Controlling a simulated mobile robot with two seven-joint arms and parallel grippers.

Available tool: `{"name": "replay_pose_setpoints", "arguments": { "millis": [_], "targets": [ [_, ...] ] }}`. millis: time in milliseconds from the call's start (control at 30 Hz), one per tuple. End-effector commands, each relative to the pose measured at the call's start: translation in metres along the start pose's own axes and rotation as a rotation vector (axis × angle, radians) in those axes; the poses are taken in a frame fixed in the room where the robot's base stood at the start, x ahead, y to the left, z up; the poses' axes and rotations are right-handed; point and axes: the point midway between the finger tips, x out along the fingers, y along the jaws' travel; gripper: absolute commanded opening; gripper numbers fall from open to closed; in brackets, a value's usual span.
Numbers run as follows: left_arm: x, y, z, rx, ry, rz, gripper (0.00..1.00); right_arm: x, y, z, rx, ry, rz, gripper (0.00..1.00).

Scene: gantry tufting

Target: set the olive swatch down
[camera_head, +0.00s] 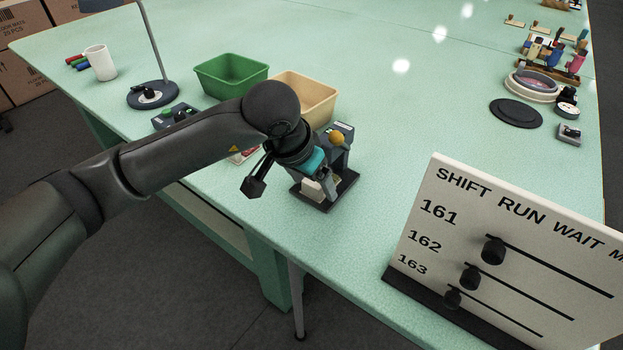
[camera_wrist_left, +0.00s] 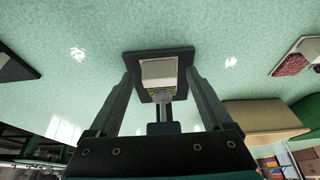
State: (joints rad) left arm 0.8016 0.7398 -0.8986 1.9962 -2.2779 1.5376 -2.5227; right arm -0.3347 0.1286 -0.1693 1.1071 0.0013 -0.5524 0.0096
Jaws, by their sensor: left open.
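My left gripper (camera_head: 286,182) reaches over the near edge of the table, beside a small dark stand with an orange knob (camera_head: 337,137). In the left wrist view my left gripper (camera_wrist_left: 161,82) is open, its two fingers apart on either side of the stand's dark base (camera_wrist_left: 185,60). A pale plate (camera_wrist_left: 158,70) lies between the fingers, with a narrow olive-tinged strip (camera_wrist_left: 160,91) at its near end. I cannot tell whether that strip is the olive swatch. Nothing is clearly held. My right gripper is not in view.
A green bin (camera_head: 231,75) and a tan bin (camera_head: 309,96) stand behind the gripper. A lamp base (camera_head: 152,95) and a white cup (camera_head: 100,62) are at left. A white board with sliders (camera_head: 510,250) stands at right. The table's middle is clear.

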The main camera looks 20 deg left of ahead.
Motion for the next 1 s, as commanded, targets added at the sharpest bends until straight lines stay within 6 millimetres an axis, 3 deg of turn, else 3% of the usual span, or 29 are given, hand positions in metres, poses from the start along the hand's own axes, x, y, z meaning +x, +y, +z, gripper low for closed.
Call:
{"name": "replay_pose_setpoints", "arguments": {
  "millis": [233, 700, 1000],
  "targets": [
    [-0.005, 0.0, -0.002, 0.0, 0.001, 0.0, 0.83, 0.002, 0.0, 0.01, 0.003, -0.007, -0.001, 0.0],
    [-0.092, -0.001, -0.002, 0.001, 0.003, -0.002, 0.83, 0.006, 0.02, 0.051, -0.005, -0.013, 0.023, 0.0],
    [-0.121, 0.0, -0.002, 0.0, 0.001, -0.001, 0.83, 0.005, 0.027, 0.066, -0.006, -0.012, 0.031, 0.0]
  ]
}}
